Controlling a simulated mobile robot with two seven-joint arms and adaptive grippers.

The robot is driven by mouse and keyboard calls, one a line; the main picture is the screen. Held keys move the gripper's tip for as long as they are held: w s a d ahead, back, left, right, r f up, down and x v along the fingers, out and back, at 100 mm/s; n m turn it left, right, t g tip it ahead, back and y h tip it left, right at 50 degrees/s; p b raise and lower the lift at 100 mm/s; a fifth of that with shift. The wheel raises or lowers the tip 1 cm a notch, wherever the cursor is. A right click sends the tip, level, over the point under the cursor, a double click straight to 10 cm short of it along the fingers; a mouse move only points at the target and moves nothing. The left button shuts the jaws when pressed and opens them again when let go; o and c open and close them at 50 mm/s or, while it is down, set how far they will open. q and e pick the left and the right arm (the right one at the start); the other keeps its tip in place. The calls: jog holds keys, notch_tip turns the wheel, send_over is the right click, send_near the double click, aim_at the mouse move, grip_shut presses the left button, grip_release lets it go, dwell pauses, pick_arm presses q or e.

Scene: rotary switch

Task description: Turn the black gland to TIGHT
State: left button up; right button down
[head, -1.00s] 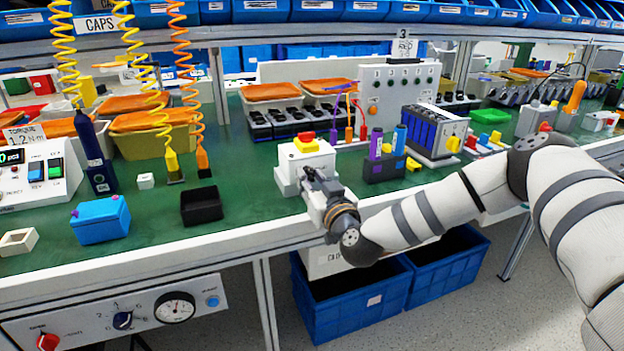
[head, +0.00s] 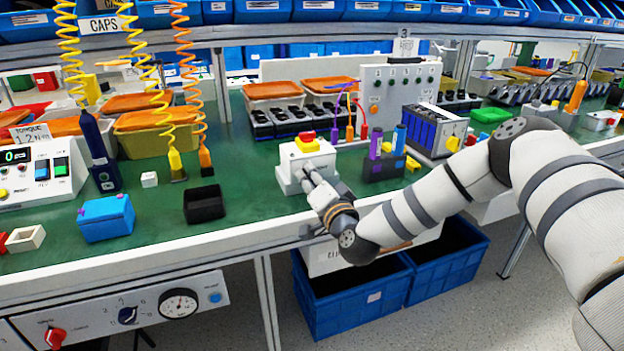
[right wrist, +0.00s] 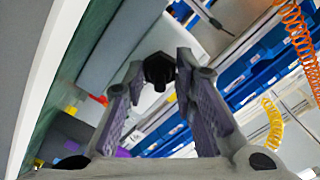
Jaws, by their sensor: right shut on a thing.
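A white box (head: 306,157) with a red and yellow button (head: 307,141) on top stands near the front edge of the green bench. My right gripper (head: 306,174) reaches its front face. In the right wrist view the black gland (right wrist: 159,69) sits between the two fingertips of my right gripper (right wrist: 158,78), which is shut on it. In the head view the gland is hidden by the fingers. I cannot read any TIGHT mark or tell the gland's setting. My left gripper is not in view.
A black open box (head: 204,204) and a blue box (head: 106,218) stand to the left. A dark holder with purple and blue parts (head: 384,166) stands close on the right. Blue crates (head: 347,310) sit below the bench edge. Bench between the black and white boxes is clear.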

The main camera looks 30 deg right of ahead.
jog(key=m, duration=0.4)
jog(key=shift+f+b, duration=0.15)
jog(key=shift+b, duration=0.15)
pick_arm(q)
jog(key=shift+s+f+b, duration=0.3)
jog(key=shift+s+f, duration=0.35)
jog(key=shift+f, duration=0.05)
pick_arm(e)
jog(key=shift+a+m, duration=0.1)
jog(key=shift+m, duration=1.7)
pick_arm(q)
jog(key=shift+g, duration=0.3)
pick_arm(e)
jog(key=c, duration=1.3)
grip_release()
jog(key=v, duration=1.2)
